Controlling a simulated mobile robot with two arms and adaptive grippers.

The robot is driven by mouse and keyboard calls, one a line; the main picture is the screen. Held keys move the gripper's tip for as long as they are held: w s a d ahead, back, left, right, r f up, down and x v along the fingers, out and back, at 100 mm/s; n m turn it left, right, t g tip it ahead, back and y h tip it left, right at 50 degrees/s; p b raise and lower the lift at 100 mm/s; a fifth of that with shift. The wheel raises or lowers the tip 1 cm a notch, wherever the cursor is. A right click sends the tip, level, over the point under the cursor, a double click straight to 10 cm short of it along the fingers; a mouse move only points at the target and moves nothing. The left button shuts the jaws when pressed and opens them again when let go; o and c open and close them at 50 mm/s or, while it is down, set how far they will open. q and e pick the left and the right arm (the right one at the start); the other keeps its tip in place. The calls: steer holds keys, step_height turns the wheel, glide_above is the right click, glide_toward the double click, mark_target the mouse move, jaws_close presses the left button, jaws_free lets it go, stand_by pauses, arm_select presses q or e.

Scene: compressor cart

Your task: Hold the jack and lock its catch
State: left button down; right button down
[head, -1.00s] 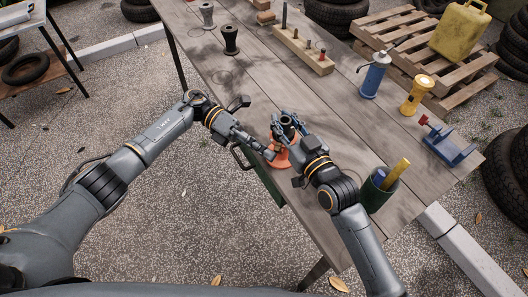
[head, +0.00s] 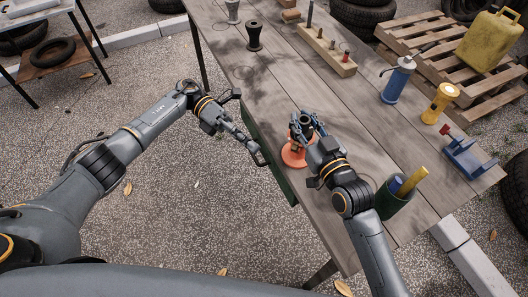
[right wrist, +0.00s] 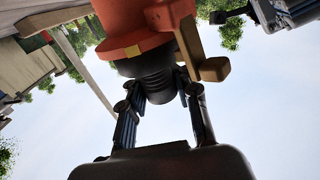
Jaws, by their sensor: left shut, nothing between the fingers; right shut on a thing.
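The jack has an orange base (head: 294,156) and a dark round top (head: 305,121); it stands upright near the table's front edge. My right gripper (head: 307,130) is shut around its dark upper part. The right wrist view shows the fingers (right wrist: 160,100) on either side of a black ribbed neck (right wrist: 157,82) joined to the orange body (right wrist: 135,22).
A green cup (head: 393,206) with a blue and a yellow stick stands right of my right arm. A blue clamp-like tool (head: 466,161), yellow torch (head: 440,103) and blue canister (head: 396,86) stand further right. A wooden peg block (head: 327,52) lies behind. The table's left middle is clear.

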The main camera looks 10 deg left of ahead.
stand_by(0.3)
steer(key=c, duration=0.9)
jaws_free()
